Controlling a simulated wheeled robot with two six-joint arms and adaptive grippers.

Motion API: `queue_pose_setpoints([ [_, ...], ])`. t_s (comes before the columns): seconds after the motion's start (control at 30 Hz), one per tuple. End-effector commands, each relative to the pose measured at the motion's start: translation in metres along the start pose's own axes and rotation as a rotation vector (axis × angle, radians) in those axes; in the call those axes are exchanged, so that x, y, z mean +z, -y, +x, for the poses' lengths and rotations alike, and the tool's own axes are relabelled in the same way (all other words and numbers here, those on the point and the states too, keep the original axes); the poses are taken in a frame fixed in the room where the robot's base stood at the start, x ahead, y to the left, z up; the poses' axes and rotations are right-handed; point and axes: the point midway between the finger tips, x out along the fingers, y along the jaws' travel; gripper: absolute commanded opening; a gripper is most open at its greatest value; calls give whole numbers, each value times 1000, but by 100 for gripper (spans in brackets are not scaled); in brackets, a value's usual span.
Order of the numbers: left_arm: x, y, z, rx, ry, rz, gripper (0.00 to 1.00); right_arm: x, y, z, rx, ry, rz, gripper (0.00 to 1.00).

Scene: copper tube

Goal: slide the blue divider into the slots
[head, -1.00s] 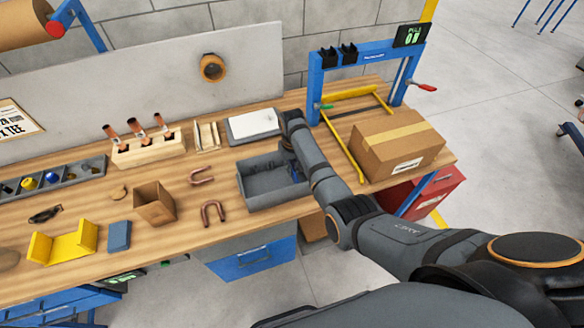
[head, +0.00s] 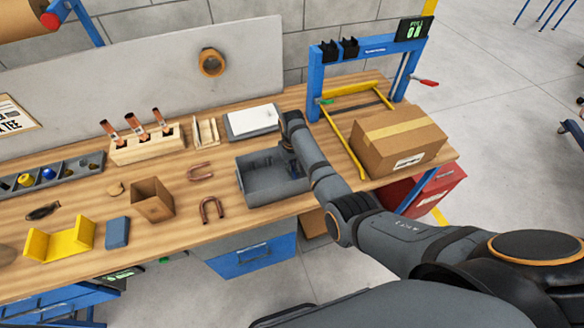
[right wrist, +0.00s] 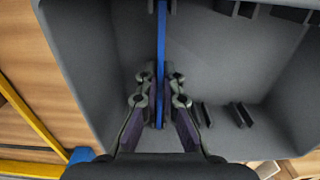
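The blue divider (right wrist: 161,45) is a thin upright panel, seen edge-on inside the grey bin (right wrist: 90,50) in the right wrist view. My right gripper (right wrist: 160,76) has a fingertip on each side of it and appears shut on it. Short dark slot ribs (right wrist: 222,115) stand on the bin's near inner wall, right of the divider, with more on the far wall. The divider's far end lies between two ribs; how deep it sits is unclear. In the head view the bin (head: 270,190) stands at the bench front, with my right gripper (head: 291,168) partly hidden inside. My left gripper is not in view.
A cardboard box (head: 398,142) and a blue-and-yellow frame (head: 315,75) stand right of the bin. Bent copper tubes (head: 212,208) lie to its left, near an open brown box (head: 152,200).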

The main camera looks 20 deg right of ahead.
Motion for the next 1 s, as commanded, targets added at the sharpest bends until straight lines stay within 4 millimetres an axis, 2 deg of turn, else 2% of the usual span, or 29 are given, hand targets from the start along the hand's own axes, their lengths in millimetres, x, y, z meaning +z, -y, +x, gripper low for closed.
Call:
queue_pose_setpoints([
  [0.13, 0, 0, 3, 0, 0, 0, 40, 0, 0, 4, 0, 0, 0, 0],
  [0.2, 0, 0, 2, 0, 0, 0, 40, 0, 0, 3, 0, -1, 0, 12],
  [0.37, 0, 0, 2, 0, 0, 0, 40, 0, 0, 3, 0, -1, 0, 32],
  [0.67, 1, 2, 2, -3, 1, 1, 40, 0, 0, 2, 0, -1, 0, 32],
  [0.77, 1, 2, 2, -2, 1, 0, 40, -1, 0, -9, 0, -4, 0, 32],
  [1.0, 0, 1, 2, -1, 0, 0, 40, -1, 0, -66, 0, -6, 0, 32],
])
